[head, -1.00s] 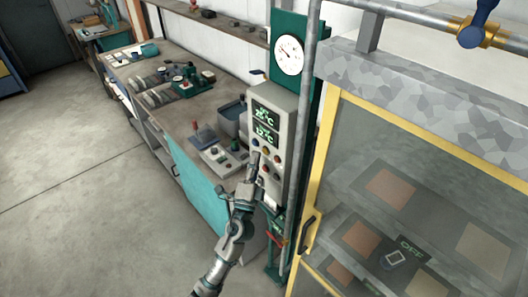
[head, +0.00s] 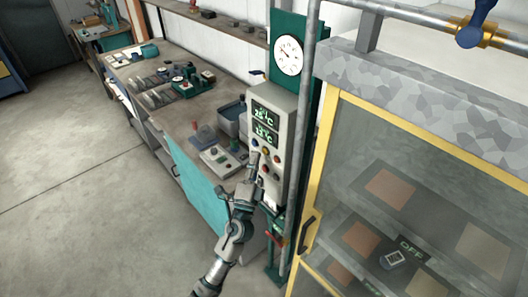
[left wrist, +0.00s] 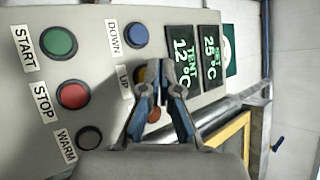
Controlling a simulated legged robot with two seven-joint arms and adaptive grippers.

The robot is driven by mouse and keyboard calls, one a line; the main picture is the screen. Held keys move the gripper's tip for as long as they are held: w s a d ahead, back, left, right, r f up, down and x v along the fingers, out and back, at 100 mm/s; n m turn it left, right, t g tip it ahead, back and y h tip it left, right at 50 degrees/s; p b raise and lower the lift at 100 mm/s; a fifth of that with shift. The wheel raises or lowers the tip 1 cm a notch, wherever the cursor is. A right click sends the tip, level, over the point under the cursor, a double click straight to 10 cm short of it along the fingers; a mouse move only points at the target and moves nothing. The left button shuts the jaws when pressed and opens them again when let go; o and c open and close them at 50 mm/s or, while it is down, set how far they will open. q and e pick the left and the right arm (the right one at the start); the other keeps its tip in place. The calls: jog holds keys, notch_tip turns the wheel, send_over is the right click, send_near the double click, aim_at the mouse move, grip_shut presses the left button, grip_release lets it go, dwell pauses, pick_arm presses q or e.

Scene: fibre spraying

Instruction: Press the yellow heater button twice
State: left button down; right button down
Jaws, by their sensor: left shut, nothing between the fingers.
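The grey control panel (head: 270,185) stands beside the oven and carries two green-lit displays above several round buttons. In the left wrist view, a yellow-orange button (left wrist: 140,74) sits by the UP label, partly hidden by a finger. An orange-red button (left wrist: 153,114) also shows between the fingers. My left gripper (head: 254,160) is shut and empty, with its tips close in front of the panel's buttons. The fingers also show in the left wrist view (left wrist: 158,76). I cannot tell whether the tips touch a button. My right gripper is not in view.
Green START (left wrist: 59,42), red STOP (left wrist: 73,95) and blue DOWN (left wrist: 136,35) buttons are close by. A metal post and the yellow-framed oven (head: 322,165) stand right of the panel. A workbench (head: 172,118) with tools stands left. Open floor lies at left.

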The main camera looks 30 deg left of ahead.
pick_arm(q)
jog(key=shift+w+d, duration=0.1)
jog(key=shift+d, duration=0.05)
jog(key=shift+w+d, duration=0.1)
jog(key=shift+w, duration=0.15)
jog(key=shift+w+d, duration=0.15)
jog(key=shift+w, duration=0.2)
dwell(0.8)
jog(key=shift+s, duration=0.1)
jog(key=shift+s+a+r, duration=0.1)
jog(key=shift+s+a, duration=0.2)
jog(key=shift+s, duration=0.4)
jog(key=s, duration=0.1)
jog(key=s+a, duration=0.1)
jog(key=s, duration=0.1)
jog(key=s+a, duration=0.1)
jog(key=shift+s, duration=0.3)
dwell(0.9)
